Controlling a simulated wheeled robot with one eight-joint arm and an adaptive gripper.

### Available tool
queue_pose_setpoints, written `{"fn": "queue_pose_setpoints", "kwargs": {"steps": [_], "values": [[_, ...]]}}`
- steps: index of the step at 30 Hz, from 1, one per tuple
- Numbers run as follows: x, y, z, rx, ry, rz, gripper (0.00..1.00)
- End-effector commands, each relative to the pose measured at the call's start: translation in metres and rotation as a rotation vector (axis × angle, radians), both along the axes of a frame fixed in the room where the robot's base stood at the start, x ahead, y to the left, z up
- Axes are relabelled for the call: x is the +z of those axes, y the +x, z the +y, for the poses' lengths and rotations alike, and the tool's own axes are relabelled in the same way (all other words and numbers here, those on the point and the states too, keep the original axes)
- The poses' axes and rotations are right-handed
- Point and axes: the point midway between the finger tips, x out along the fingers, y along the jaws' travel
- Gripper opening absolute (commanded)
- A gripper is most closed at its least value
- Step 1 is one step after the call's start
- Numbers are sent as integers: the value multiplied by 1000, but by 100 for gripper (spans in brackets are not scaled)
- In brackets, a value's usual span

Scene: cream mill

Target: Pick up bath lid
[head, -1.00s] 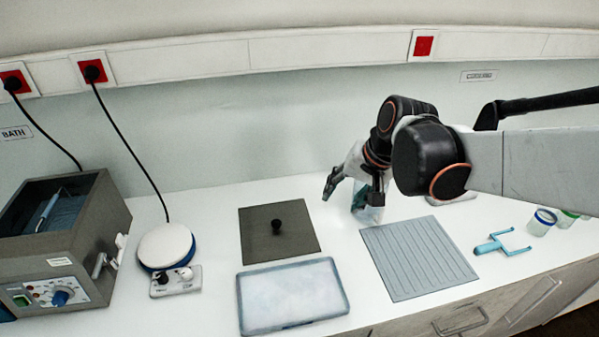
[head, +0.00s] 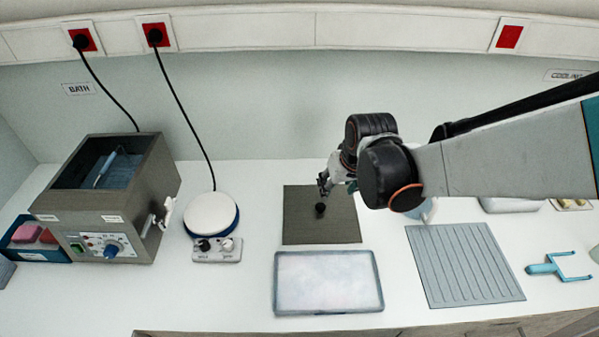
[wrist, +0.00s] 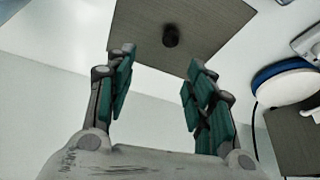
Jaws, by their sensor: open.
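The bath lid (head: 333,229) is a flat dark grey square plate with a black knob (head: 320,209) in its middle. It lies on the white bench between the round white stirrer and the ribbed grey mat. In the wrist view the lid (wrist: 210,28) is at the top, and its knob (wrist: 170,36) shows beyond and between my fingertips. My gripper (head: 326,183) is over the far part of the lid in the head view. In the wrist view my gripper (wrist: 158,58) has its two green-padded fingers spread apart with nothing between them. It does not visibly touch the knob.
The open bath (head: 105,200) stands at the left, with a blue-handled tool inside. The stirrer (head: 211,214) is left of the lid. A pale tray (head: 328,284) lies just in front of it. The ribbed mat (head: 464,265) and a blue fork-shaped tool (head: 560,267) are at the right.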

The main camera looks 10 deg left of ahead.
Motion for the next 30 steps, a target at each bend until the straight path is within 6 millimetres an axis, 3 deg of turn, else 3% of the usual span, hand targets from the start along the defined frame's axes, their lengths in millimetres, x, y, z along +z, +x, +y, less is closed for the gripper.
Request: {"fn": "queue_pose_setpoints", "kwargs": {"steps": [1, 2, 15, 26, 30], "values": [[-1, -13, 7, 38, -12, -9, 49], [-3, -13, 8, 44, -15, -12, 49], [-68, 11, 21, 45, -16, -14, 49], [-85, 18, 25, 41, -16, -13, 49], [-102, 21, 30, 40, -15, -13, 49]]}}
